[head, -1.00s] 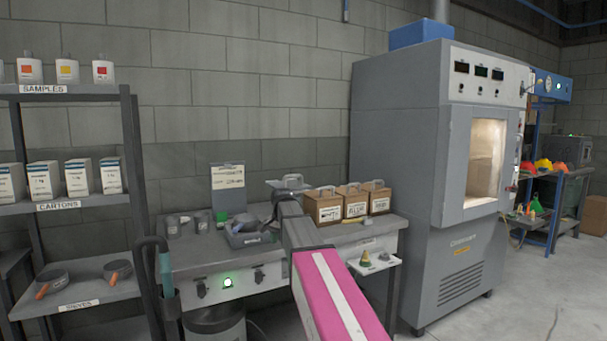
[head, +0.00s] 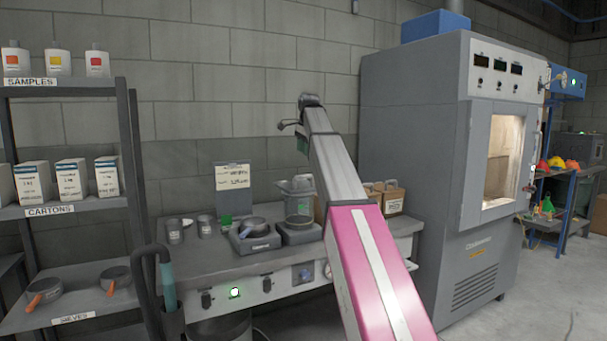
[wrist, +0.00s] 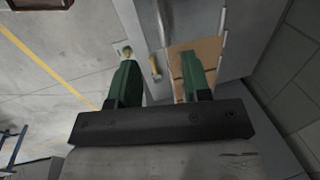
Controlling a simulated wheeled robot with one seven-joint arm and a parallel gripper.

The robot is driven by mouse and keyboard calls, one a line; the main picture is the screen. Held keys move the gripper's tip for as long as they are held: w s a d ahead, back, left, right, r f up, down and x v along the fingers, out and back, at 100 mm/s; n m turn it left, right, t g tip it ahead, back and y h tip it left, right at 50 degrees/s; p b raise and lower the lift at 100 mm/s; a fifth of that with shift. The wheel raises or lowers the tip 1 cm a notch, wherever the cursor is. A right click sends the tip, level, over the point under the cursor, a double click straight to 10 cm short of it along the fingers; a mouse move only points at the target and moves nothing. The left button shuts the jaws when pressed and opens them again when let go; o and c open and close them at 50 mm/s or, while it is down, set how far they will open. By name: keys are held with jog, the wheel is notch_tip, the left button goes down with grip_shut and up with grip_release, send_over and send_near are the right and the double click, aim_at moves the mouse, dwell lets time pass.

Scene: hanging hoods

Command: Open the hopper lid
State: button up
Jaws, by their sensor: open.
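A clear hopper-like container (head: 298,205) with greenish contents stands on a grey base on the bench. A grey piece with a raised handle, apparently its lid (head: 297,185), lies on top; I cannot tell its exact fit. The container is not clearly seen in the wrist view.
Brown boxes (head: 392,197) stand on the bench's right part, partly behind my arm. A grey pan on a base (head: 256,235) and cups (head: 174,230) stand to the left. A tall grey cabinet (head: 414,140) is at right, shelves (head: 128,150) at left.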

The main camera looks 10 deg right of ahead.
jog(key=f, duration=0.3)
jog(key=w+f, duration=0.1)
jog(key=f, duration=0.2)
jog(key=w+f, duration=0.1)
jog(key=f, duration=0.3)
jog(key=shift+a+f, duration=0.1)
jog(key=shift+a, duration=0.25)
jog(key=shift+w, duration=0.1)
grip_shut()
